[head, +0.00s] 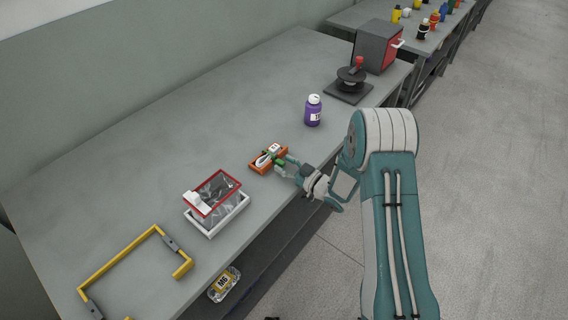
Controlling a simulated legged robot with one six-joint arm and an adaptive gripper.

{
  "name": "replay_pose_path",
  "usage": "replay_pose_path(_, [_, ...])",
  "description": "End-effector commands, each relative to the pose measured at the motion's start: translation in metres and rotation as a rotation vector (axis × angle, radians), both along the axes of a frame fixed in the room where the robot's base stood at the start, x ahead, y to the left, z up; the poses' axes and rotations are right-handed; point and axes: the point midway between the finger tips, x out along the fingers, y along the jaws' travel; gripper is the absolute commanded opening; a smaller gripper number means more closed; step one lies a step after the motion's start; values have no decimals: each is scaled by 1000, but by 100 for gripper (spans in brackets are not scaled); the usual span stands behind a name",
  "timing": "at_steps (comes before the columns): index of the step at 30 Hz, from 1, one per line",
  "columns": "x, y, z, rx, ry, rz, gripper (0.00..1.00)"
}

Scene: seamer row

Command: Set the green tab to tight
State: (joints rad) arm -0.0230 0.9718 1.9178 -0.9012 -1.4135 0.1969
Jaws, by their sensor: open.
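A small orange block or tray (256,168) sits near the front edge of the grey table, with a white piece (268,155) on top. My gripper (280,160) is open at its right end, reaching in from the right, low over the table. Small green bits show at the fingers, against the right end of the orange thing. I cannot tell which of them, if any, is the green tab, nor how it is set. My fingers partly hide that end, and I cannot tell whether they touch it.
A purple bottle (313,112) stands behind my gripper. A red-rimmed clear bin in a white tray (216,222) is to the left, with a yellow frame (120,256) beyond. A black device with a red knob (350,82) and a grey box (377,46) stand at the far end. The table's middle is clear.

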Motion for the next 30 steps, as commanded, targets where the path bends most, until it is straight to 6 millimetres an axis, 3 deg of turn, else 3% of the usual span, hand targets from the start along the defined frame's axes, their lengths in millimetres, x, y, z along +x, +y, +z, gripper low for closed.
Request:
replay_pose_path(9, [3, 4, 0, -1, 1, -1, 60])
replay_pose_path(10, [3, 4, 0, -1, 1, -1, 56])
replay_pose_path(12, [3, 4, 0, -1, 1, -1, 24])
replay_pose_path(14, [3, 4, 0, -1, 1, -1, 0])
replay_pose_path(22, [1, 1, 0, -1, 1, -2, 0])
replay_pose_path(30, [-20, -27, 1, 0, 0, -3, 0])
